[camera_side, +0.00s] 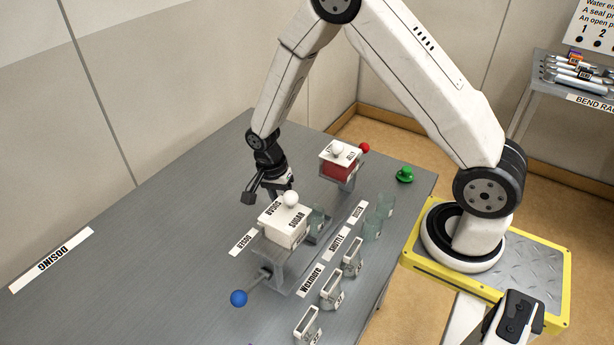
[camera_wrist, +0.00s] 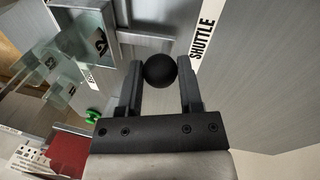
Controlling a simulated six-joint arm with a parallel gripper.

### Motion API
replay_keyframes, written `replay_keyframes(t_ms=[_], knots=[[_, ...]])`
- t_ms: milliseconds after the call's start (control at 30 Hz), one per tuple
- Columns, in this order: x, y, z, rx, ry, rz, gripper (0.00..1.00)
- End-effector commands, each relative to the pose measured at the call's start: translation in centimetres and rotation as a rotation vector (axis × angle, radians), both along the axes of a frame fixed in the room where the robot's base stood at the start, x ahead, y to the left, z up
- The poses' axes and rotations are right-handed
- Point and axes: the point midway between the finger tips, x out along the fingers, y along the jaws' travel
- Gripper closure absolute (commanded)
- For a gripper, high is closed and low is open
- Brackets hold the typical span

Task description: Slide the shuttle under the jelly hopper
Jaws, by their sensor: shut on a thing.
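My gripper (camera_wrist: 160,82) is shut on a black ball knob (camera_wrist: 160,68), one finger on each side of it. In the side view my gripper (camera_side: 268,190) is low over the table, behind the sugar hopper; the knob cannot be made out there. The shuttle (camera_side: 318,236) is a grey carrier with a clear cup (camera_side: 317,218), beside and partly hidden by the white sugar hopper (camera_side: 283,226). In the wrist view its metal frame (camera_wrist: 128,37) and a cup marked 2 (camera_wrist: 98,42) show. The red jelly hopper (camera_side: 340,160) stands farther back, apart from the shuttle.
Clear cups (camera_side: 374,224), several small grey holders (camera_side: 332,288) and a green object (camera_side: 404,174) stand near the right edge.

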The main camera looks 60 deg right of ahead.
Motion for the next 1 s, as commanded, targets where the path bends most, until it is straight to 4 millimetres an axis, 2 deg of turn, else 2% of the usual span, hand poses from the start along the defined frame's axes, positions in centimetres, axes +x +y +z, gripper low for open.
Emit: replay_keyframes(t_ms=[700, 867, 1000], knots=[[0.1, -0.2, 0.1, 0.0, -0.001, -0.001, 1.0], [0.1, -1.5, 0.1, -0.001, -0.001, -0.004, 1.0], [0.1, -3.8, 0.1, -0.001, -0.002, -0.006, 1.0]])
